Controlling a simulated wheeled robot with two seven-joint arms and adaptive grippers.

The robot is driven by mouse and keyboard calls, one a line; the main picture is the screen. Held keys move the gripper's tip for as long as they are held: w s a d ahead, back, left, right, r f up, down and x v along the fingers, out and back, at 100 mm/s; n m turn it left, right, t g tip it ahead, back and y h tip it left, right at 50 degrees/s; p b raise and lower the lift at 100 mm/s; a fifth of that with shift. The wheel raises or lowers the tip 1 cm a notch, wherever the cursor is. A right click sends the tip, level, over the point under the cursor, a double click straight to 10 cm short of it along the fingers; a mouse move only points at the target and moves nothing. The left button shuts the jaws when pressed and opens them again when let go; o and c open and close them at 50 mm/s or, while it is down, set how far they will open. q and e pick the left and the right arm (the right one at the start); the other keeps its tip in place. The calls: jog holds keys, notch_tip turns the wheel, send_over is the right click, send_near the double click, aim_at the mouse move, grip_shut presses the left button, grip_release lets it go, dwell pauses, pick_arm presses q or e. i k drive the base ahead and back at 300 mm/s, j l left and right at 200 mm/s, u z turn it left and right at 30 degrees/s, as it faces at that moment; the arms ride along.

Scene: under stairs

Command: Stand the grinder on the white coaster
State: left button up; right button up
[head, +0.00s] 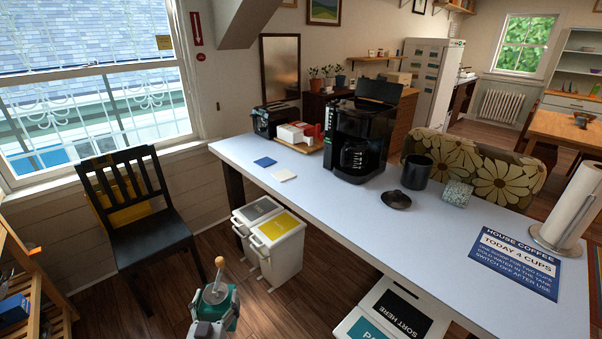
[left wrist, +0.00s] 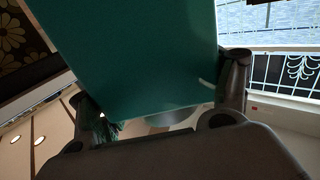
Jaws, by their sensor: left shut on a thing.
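The grinder (head: 232,310) has a green body, a clear upper part and a crank with a wooden knob. It is at the bottom of the head view, in front of the counter and apart from it. My left gripper (head: 214,314) is shut on its green body. In the left wrist view the grinder's green side (left wrist: 135,50) fills the space between the two dark fingers. The white coaster (head: 283,175) lies flat and bare near the counter's front edge, farther back than the gripper. My right gripper is out of view.
A blue coaster (head: 265,162) lies beside the white one. A wooden tray (head: 301,147) with small boxes and a coffee maker (head: 359,137) stand behind and right. A black canister (head: 416,171) and lid (head: 396,200) are farther right. Bins (head: 272,240) stand under the counter's edge.

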aim_at(280, 176)
jog(key=i+j+z, duration=0.2)
jog(key=j+z, duration=0.2)
jog(key=j, duration=0.15)
jog(key=i+j+z, duration=0.1)
jog(key=j+z, duration=0.45)
jog(key=j, duration=0.75)
jog(key=i, duration=0.05)
